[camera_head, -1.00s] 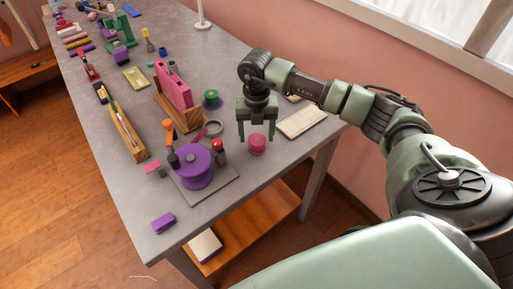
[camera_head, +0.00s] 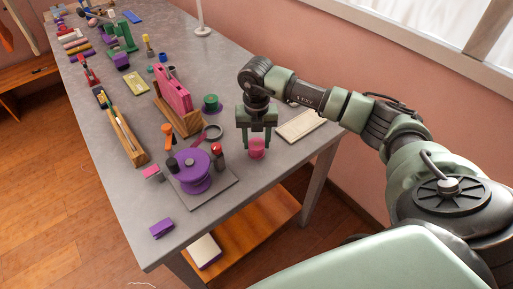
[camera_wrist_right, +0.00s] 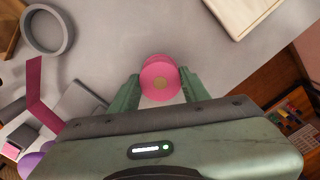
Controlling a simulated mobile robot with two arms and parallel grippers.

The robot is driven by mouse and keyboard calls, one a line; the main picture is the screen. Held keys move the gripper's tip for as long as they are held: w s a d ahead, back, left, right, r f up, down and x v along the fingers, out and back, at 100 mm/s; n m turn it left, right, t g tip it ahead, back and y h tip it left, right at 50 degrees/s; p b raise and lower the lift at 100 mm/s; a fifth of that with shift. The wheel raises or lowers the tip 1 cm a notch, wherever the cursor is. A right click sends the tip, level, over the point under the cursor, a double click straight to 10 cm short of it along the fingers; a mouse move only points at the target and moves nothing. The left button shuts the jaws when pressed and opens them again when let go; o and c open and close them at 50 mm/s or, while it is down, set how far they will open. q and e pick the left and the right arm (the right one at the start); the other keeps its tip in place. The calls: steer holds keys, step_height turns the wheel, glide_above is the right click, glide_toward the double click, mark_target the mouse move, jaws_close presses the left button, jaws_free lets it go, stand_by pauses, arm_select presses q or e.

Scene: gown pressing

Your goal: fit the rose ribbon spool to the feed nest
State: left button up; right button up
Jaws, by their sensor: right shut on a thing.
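The rose ribbon spool (camera_head: 257,150) is a small pink cylinder near the right side of the grey table. My right gripper (camera_head: 256,144) points down with its two green fingers on either side of the spool, shut on it. In the right wrist view the pink spool (camera_wrist_right: 160,80) sits between the fingertips. I cannot tell whether it still touches the table. A purple round fixture (camera_head: 190,170) stands on a grey base plate (camera_head: 222,188) left of the gripper, with a black post and a red-topped post. I cannot tell for certain which part is the feed nest. My left gripper is not in view.
A cream pad (camera_head: 300,125) lies right of the gripper. A purple block (camera_head: 161,228) lies near the front edge.

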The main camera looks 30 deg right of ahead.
mark_target(256, 143)
steer(key=shift+r, duration=0.1)
steer(key=shift+r+p, duration=1.15)
steer(key=shift+r, duration=0.55)
steer(key=o, duration=0.5)
steer(key=c, duration=0.5)
